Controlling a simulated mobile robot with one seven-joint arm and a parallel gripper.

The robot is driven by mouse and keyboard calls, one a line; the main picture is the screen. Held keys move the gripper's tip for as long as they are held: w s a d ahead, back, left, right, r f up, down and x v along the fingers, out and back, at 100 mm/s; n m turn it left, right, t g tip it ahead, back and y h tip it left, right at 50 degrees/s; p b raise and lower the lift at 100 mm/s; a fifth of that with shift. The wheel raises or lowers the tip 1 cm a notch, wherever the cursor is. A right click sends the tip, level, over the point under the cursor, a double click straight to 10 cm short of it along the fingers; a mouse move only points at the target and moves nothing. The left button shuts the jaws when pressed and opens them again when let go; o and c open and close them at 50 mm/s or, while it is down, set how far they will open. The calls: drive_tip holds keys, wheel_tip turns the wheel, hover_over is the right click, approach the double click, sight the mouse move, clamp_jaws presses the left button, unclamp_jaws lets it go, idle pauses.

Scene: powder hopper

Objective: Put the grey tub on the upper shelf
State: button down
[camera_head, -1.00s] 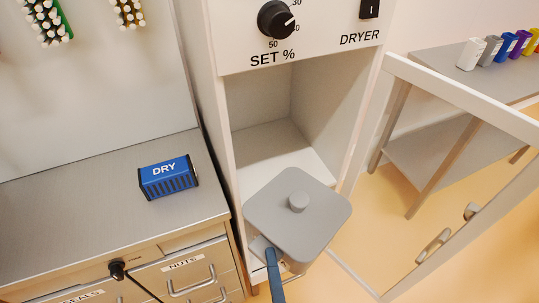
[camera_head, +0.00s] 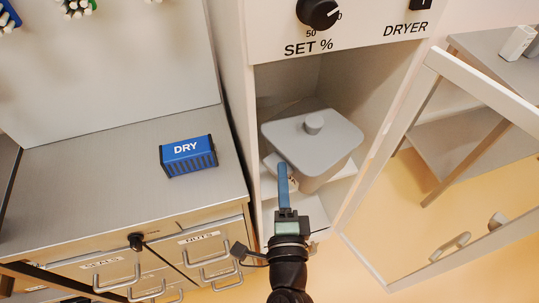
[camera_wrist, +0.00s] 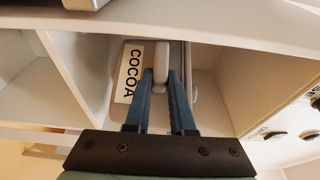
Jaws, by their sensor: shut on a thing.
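The grey tub (camera_head: 312,132) has a flat square lid with a round knob. In the head view it is in the mouth of the open dryer cabinet, under the panel marked SET % and DRYER. My gripper (camera_head: 285,174) reaches in from the front, with its blue fingers shut on the tub's front handle. In the wrist view the fingers (camera_wrist: 161,82) close on the pale handle, beside a COCOA label (camera_wrist: 129,73) on the tub. A white shelf board (camera_head: 346,171) shows beside the tub. Whether the tub touches the board is hidden.
The cabinet door (camera_head: 380,155) stands open on the right. The cabinet's left side wall (camera_head: 240,120) is close to the tub. A steel counter (camera_head: 105,190) with a blue DRY box (camera_head: 188,155) is on the left. A grey table (camera_head: 480,135) stands behind the door.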

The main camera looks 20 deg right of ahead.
sight(269, 147)
drive_tip(key=w, duration=0.4)
drive_tip(key=w+p, duration=0.1)
drive_tip(key=w, duration=0.3)
drive_tip(key=shift+w+a+r+p, duration=0.1)
drive_tip(key=shift+a+r+p, duration=0.05)
drive_tip(key=shift+p, duration=0.15)
drive_tip(key=shift+w+f, duration=0.2)
drive_tip(key=shift+f, duration=0.1)
wheel_tip(269, 147, down, 6)
drive_tip(key=b, duration=0.6)
drive_tip(key=shift+r, duration=0.1)
drive_tip(key=shift+w+f+b, duration=0.15)
drive_tip(key=shift+f+b, duration=0.2)
drive_tip(key=shift+b, duration=0.05)
drive_tip(key=shift+f, duration=0.2)
drive_tip(key=c, duration=0.8)
unclamp_jaws()
drive_tip(key=shift+f, duration=0.1)
drive_tip(key=shift+o, duration=0.2)
